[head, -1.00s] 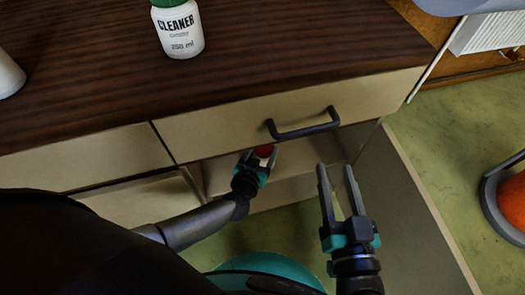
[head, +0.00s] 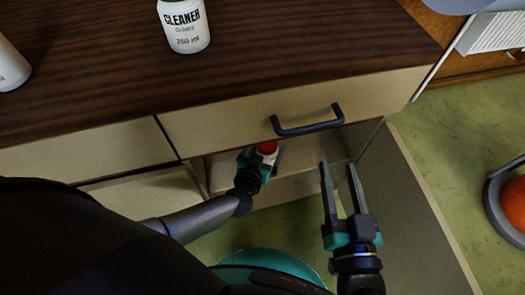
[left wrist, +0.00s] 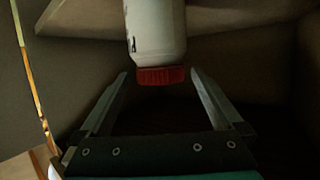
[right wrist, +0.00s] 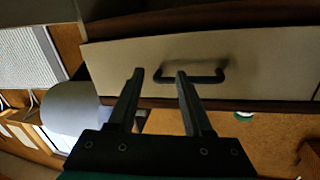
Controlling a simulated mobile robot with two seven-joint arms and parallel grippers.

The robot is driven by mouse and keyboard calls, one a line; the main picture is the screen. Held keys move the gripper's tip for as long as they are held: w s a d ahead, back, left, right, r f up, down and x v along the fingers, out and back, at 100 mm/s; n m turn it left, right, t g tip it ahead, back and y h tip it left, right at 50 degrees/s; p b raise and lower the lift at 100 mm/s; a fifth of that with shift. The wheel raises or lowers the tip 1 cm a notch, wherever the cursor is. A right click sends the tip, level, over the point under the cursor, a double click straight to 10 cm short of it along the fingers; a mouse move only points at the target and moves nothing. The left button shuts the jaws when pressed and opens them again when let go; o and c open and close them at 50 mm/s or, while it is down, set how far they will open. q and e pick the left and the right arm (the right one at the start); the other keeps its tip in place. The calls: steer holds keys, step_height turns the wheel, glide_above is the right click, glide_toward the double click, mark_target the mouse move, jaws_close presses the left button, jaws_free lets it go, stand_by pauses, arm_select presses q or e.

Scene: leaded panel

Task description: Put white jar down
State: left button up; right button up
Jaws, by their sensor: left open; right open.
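The white jar (head: 266,157) with a red lid is in the open cupboard under the drawer, partly hidden by my left gripper (head: 262,155) in the head view. The left wrist view shows the jar (left wrist: 156,30) upside down in the picture, its red lid toward my left gripper (left wrist: 158,75). The open fingers are on either side of the lid, with gaps visible. What the jar rests on is hard to make out. My right gripper (head: 338,168) is open and empty in front of the cabinet, right of the drawer handle.
A drawer front (head: 230,122) with a dark handle (head: 306,127) lies above the cupboard opening. An open door (head: 405,215) stands to the right. A cleaner bottle (head: 185,30) is on the dark countertop (head: 300,45). An orange ball (head: 514,203) sits on the floor at right.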

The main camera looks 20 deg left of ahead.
arm_select(q)
steer(key=shift+s+r, duration=0.2)
steer(key=shift+p+v, duration=0.8)
steer(key=shift+v, duration=0.3)
steer(key=shift+p+v, duration=0.45)
steer(key=shift+v, duration=0.45)
steer(key=p+v, duration=0.3)
steer(key=v, duration=0.4)
steer(key=shift+s, duration=0.3)
arm_select(e)
steer(key=s+d+f+g+h, duration=0.1)
steer(key=d+g+h, duration=0.1)
steer(key=d+g, duration=0.3)
steer(key=s+d+f+g+h, duration=0.1)
steer(key=s+d+g+h, duration=0.1)
steer(key=d+g, duration=0.3)
steer(key=shift+s+f+h, duration=0.3)
steer(key=shift+f+h, duration=0.1)
steer(key=shift+h, duration=0.2)
arm_select(q)
steer(key=shift+r+p, duration=0.15)
steer(key=shift+p, duration=0.2)
arm_select(e)
steer(key=shift+a, duration=0.1)
